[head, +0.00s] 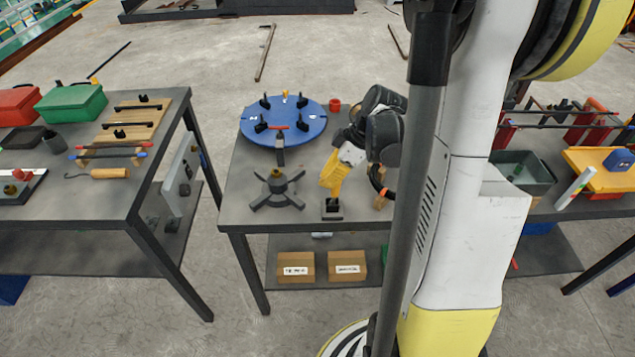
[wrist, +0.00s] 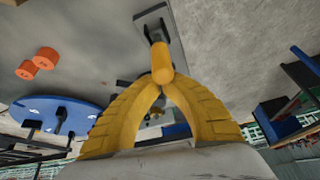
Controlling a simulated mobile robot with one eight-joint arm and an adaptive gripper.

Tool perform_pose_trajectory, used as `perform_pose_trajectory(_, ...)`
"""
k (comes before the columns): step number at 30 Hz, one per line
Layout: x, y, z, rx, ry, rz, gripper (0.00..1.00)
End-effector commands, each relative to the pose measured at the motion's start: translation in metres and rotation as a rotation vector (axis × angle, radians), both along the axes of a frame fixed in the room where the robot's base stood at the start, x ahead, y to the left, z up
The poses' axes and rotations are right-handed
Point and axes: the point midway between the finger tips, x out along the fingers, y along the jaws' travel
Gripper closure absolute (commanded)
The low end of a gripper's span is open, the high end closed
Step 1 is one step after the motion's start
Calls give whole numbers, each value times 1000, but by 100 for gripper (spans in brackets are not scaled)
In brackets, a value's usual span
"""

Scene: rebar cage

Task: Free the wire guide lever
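The wire guide lever (wrist: 161,62) shows in the wrist view as a yellow rounded knob on a dark arm. The arm rises from a flat grey base plate (wrist: 150,18). In the head view the dark block and base (head: 332,207) stand at the front of the middle table, below my gripper (head: 329,192), and the knob is hidden. In the wrist view the yellow fingers of my gripper (wrist: 162,84) come together at the near end of the knob, apparently one on each side. The exact contact is partly hidden by the fingertips.
A blue round plate (head: 262,130) with black clamps lies at the back of the table. A dark cross-shaped stand (head: 277,190) is left of my gripper. A red-orange cylinder (head: 335,105) stands behind. The table's front edge is close to the lever base.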

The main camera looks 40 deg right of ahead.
Motion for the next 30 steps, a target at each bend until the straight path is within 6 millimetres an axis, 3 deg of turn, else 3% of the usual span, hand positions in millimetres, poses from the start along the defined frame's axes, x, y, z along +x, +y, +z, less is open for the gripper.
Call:
perform_pose_trajectory(15, -17, -26, 0, 27, -17, -1, 100)
perform_pose_trajectory(30, -21, -31, -1, 26, -16, 1, 100)
